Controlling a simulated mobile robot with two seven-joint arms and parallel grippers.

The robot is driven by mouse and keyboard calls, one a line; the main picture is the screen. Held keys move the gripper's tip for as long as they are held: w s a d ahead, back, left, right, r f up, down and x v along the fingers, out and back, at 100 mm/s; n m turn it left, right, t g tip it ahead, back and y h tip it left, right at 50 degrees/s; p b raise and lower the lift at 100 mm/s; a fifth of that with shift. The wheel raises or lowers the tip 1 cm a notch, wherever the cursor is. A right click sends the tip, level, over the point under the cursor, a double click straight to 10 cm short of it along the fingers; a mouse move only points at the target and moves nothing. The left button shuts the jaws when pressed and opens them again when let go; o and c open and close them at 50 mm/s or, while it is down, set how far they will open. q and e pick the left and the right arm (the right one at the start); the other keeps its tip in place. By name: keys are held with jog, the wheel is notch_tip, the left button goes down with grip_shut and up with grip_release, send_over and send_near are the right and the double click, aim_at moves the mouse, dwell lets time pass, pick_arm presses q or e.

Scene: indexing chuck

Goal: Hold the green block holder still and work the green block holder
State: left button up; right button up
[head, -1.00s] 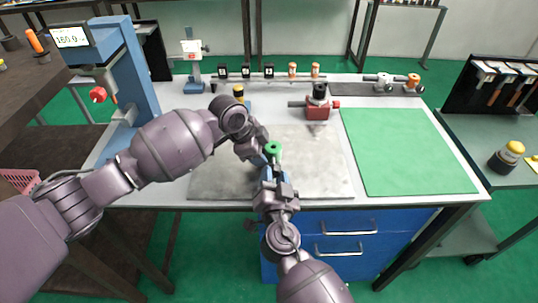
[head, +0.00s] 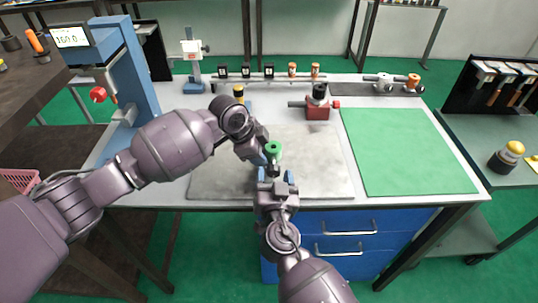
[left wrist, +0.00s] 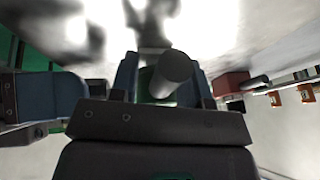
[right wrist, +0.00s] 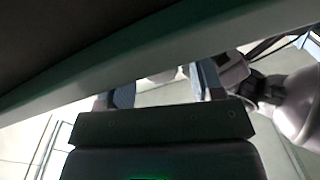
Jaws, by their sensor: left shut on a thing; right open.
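The green block holder (head: 273,148) stands on the grey plate in the head view, its round green top with a dark centre showing. My left gripper (head: 268,154) comes in from the left and is shut on it. In the left wrist view the green holder (left wrist: 147,82) sits between the fingers, with a dark round bar (left wrist: 175,67) sticking out toward the camera. My right gripper (head: 276,176) is open and empty, a little nearer the front edge than the holder. In the right wrist view its fingers (right wrist: 163,90) are apart with no held thing between them.
The grey plate (head: 320,170) is bare to the right. A green mat (head: 405,150) lies beyond it. A red block with a black knob (head: 318,105) stands behind the plate. A blue press (head: 135,75) stands at left. The bench's front edge is close to my right gripper.

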jog(key=n, duration=0.4)
jog(key=shift+n, duration=0.3)
jog(key=shift+s+n+h, duration=0.2)
jog(key=shift+n+h, duration=0.1)
jog(key=s, duration=1.2)
jog(key=s+d+f+g, duration=0.2)
jog(key=d+f, duration=0.4)
jog(key=d, duration=0.4)
jog(key=s+d+f+n+g, duration=0.1)
jog(key=s+d+f+g, duration=0.1)
jog(key=d+f+g, duration=0.2)
jog(key=shift+s+d+f+n+g, duration=0.3)
jog(key=shift+d+f, duration=1.45)
jog(key=shift+d, duration=1.1)
